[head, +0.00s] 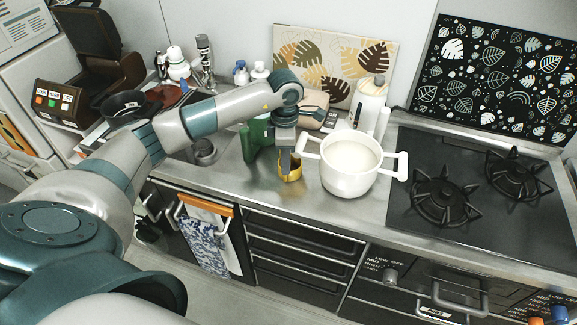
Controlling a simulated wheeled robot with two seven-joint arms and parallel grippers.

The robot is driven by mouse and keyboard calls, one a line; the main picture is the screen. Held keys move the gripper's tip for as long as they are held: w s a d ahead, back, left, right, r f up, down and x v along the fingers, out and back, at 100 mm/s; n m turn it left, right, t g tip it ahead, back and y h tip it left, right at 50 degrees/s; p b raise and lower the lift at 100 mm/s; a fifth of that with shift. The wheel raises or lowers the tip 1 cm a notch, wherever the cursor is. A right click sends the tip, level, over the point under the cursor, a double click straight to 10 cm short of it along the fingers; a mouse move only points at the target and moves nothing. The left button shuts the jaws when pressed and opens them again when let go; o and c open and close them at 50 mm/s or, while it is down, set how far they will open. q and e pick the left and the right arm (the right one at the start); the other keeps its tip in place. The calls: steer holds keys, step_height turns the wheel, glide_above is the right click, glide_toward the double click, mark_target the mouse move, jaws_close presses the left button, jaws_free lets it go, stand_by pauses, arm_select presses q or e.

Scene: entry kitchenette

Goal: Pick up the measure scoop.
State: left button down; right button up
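A small gold-yellow cup, which looks like the measure scoop (292,174), is on the steel counter (262,205), just left of the white pot. My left gripper (287,163) points down at it from above, with its fingers at the cup's rim. The fingers overlap the cup in this view, so I cannot tell whether they are closed on it or only beside it. The scoop's handle does not show clearly. My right gripper is not in view.
A white two-handled pot (350,178) stands close to the right of the cup. A green container (258,135) stands behind left, and a white bottle (368,105) behind the pot. The black gas hob (470,215) is at right. The counter's front strip is clear.

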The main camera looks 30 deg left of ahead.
arm_select(q)
steer(key=shift+r, duration=0.1)
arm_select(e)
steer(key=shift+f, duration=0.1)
